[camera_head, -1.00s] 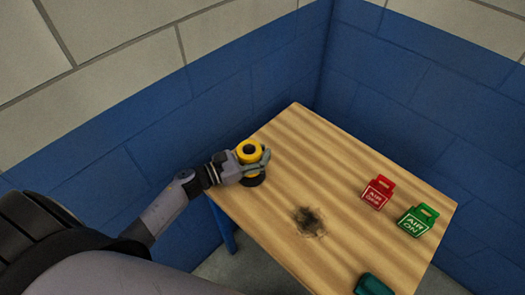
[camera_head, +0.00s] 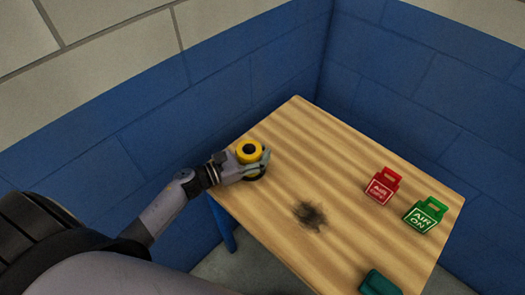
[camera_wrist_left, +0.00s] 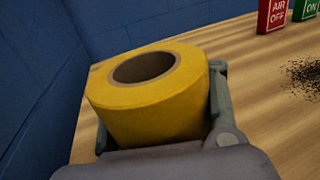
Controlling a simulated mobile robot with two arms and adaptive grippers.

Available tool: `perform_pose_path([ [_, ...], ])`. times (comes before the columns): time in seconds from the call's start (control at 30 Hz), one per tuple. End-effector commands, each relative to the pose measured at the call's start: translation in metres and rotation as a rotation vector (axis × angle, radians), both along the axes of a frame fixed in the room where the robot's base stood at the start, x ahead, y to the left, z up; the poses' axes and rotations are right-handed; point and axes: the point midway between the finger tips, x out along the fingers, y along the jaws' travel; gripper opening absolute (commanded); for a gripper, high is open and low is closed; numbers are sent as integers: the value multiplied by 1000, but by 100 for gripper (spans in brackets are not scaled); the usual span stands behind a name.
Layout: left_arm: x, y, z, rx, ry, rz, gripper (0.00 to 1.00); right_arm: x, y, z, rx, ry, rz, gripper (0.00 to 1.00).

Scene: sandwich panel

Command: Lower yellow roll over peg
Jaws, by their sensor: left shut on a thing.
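The yellow roll (camera_head: 249,150) is held in my left gripper (camera_head: 256,163) near the table's left edge. In the left wrist view the roll (camera_wrist_left: 150,95) sits upright between the fingers, slightly tilted in the picture, with its brown core open at the top. The left gripper is shut on the roll. A dark round base (camera_head: 256,176) shows just below the roll and gripper in the head view. The peg itself is hidden, so I cannot tell whether the roll is around it. My right gripper is not in view.
The wooden table (camera_head: 300,150) stands in a corner of blue walls. A red AIR OFF tag (camera_head: 382,187) and a green AIR ON tag (camera_head: 425,215) stand at the right. A teal object (camera_head: 380,284) lies at the front edge. Dark debris (camera_head: 310,215) lies mid-table.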

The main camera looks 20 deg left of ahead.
Motion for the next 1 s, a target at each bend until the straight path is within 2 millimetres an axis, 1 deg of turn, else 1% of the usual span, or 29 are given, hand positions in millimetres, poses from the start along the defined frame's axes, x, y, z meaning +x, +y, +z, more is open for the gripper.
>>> perform_pose_path([
  [0.07,0,0,1,-1,-1,0,0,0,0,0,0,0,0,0],
  [0.1,0,0,1,-1,-1,0,40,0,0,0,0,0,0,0],
  [0.63,0,0,0,0,0,0,75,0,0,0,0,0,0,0],
  [0.83,0,0,0,0,0,0,75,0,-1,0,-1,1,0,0],
  [0.9,0,0,0,1,1,0,75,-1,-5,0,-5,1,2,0],
  [1.0,-4,3,-1,0,2,1,75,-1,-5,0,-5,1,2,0],
])
